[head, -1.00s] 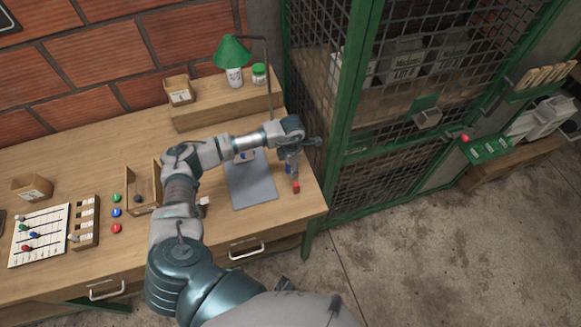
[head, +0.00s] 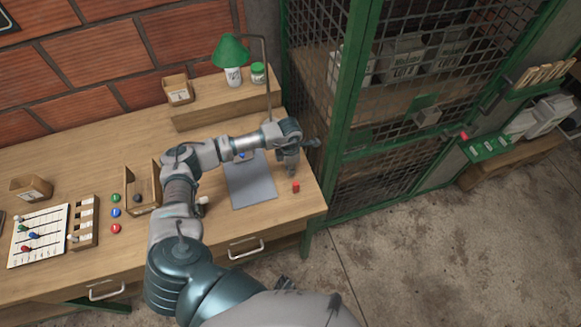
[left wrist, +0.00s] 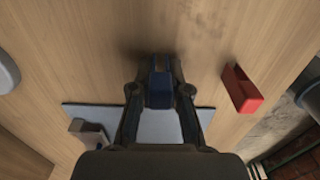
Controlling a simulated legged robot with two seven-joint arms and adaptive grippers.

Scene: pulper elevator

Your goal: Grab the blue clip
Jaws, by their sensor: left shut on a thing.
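The blue clip (left wrist: 160,92) stands between the two fingers of my left gripper (left wrist: 160,88) in the left wrist view, with the fingers closed on its sides. In the head view my left gripper (head: 291,170) points down at the right end of the desk, just right of the grey mat (head: 252,188), and hides the clip. A red clip (head: 296,187) stands on the wood close to the gripper; it also shows in the left wrist view (left wrist: 241,90). My right gripper is not in view.
A green mesh cage (head: 350,130) stands close to the desk's right end. A raised shelf (head: 225,107) with a green lamp (head: 232,52) is behind. A wooden tray (head: 143,190), coloured buttons (head: 116,212) and a white chart (head: 38,236) lie to the left.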

